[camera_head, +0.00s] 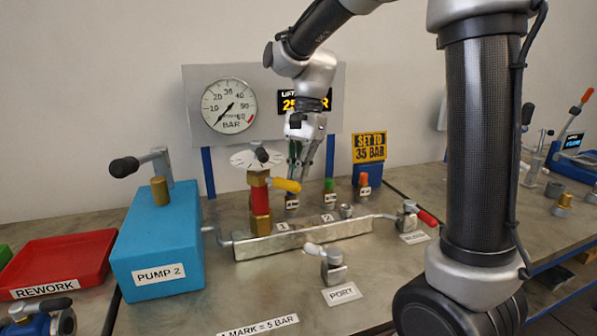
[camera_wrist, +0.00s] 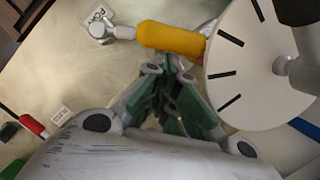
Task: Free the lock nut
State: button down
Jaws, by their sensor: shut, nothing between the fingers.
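The valve stack (camera_head: 260,205) stands on the metal manifold block, with brass hex parts, a red band and a white marked disc (camera_head: 256,158) on top. A yellow-handled lever (camera_head: 285,185) sticks out to the right just below the disc; I take it to belong to the lock nut, whose own body is hard to make out. In the wrist view the yellow handle (camera_wrist: 170,38) lies just beyond my fingertips, with the disc (camera_wrist: 255,65) to the right. My gripper (camera_head: 299,176) points down beside the handle. It is shut and empty; contact with the handle cannot be told.
A round gauge (camera_head: 229,106) on a grey panel stands behind, its needle at the low end. Blue PUMP 2 (camera_head: 160,240) is left, a red REWORK tray (camera_head: 60,265) farther left. A PORT valve (camera_head: 328,262) and red-handled valve (camera_head: 415,215) stand near the manifold (camera_head: 300,240).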

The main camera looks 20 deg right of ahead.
aim_at(279, 183)
jog(key=s+a+m, duration=0.1)
jog(key=s+m, duration=0.1)
jog(key=m, duration=0.1)
jog(key=s+a+m+t, duration=0.1)
jog(key=m, duration=0.1)
jog(key=shift+s+a+y, duration=0.2)
jog(key=shift+a+y, duration=0.1)
jog(key=shift+s+a+m+t, duration=0.2)
jog(key=shift+s+a+m, duration=0.2)
jog(key=shift+a+m, duration=0.3)
jog(key=shift+s+a+m+t, duration=0.2)
jog(key=shift+s+a+m, duration=0.2)
jog(key=shift+a+m, duration=0.3)
jog(key=shift+a, duration=0.1)
